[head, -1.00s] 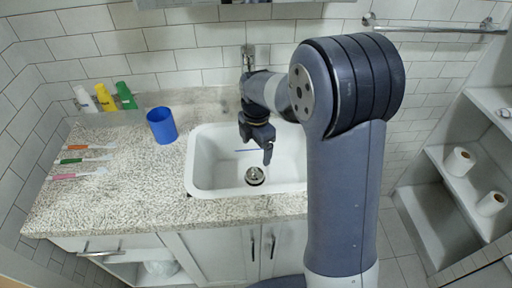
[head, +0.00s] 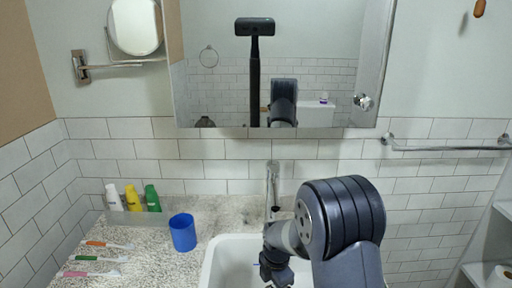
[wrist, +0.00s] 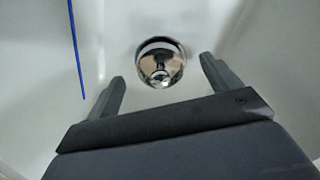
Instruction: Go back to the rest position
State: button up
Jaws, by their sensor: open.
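My gripper (wrist: 165,88) is open and empty in the wrist view, its two fingers spread apart. Beyond them lies the metal drain (wrist: 161,62) of the white sink. In the head view my gripper (head: 278,275) is over the sink (head: 225,255), at the lower edge of the picture, and its fingertips are hard to make out. A thin blue stick (wrist: 76,50) lies in the sink to the left of the fingers in the wrist view, not touching them.
A blue cup (head: 183,232) stands on the speckled counter left of the sink. Several toothbrushes (head: 95,259) lie at front left, and three bottles (head: 133,198) stand at the back. The faucet (head: 273,185) rises behind the sink. A mirror cabinet (head: 310,70) hangs above. A towel bar (head: 445,147) is at right.

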dwell(0.5)
jog(key=shift+f+b, duration=0.55)
notch_tip(320, 180, up, 11)
notch_tip(320, 180, down, 10)
jog(key=shift+f, duration=0.2)
jog(key=shift+r+p, duration=0.1)
jog(key=shift+p, duration=0.4)
notch_tip(320, 180, up, 3)
jog(key=p, duration=0.2)
jog(key=shift+r+p, duration=0.1)
jog(key=shift+p, duration=0.25)
jog(key=r+p, duration=0.4)
jog(key=r, duration=0.1)
jog(key=shift+s+d+r, duration=0.1)
jog(key=shift+s+d, duration=0.1)
jog(key=shift+d, duration=0.2)
jog(key=shift+s+d, duration=0.4)
jog(key=shift+d, duration=0.2)
